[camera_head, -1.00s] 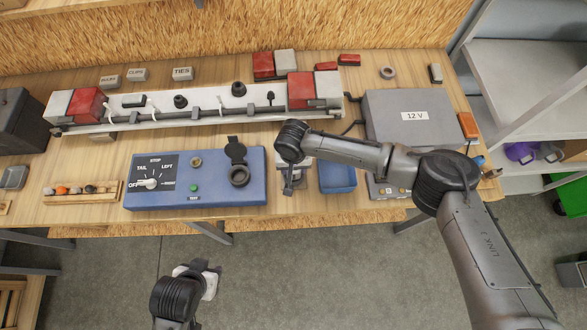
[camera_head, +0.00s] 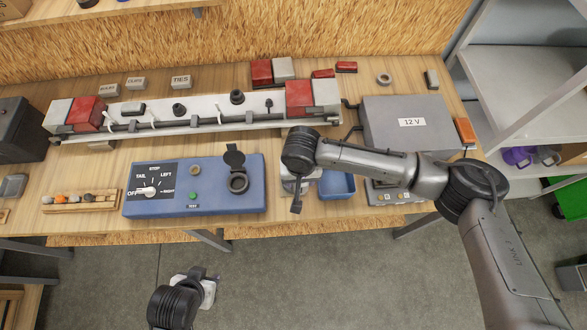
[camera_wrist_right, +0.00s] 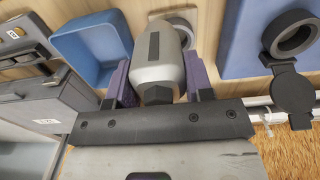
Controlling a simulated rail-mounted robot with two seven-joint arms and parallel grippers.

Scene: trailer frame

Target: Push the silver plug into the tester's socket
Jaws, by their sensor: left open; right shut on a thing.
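The silver plug (camera_wrist_right: 158,58) is held between the purple fingers of my right gripper (camera_wrist_right: 157,76) in the right wrist view. Its far end is near a grey ring on a pale block (camera_wrist_right: 186,22); I cannot tell whether they touch. In the head view my right wrist hides the plug. The blue tester (camera_head: 215,196) stands left of this gripper, with its round dark socket (camera_head: 238,183) and raised cap. The socket (camera_wrist_right: 294,36) also shows at right in the right wrist view, apart from the plug. My left gripper (camera_head: 205,283) is open in front of the bench.
A blue bin (camera_head: 337,186) is close right of my right gripper. The grey 12 V box (camera_head: 408,124) stands farther right. The long light bar (camera_head: 215,116) lies behind the tester. A wooden rack (camera_head: 82,203) is left of the tester.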

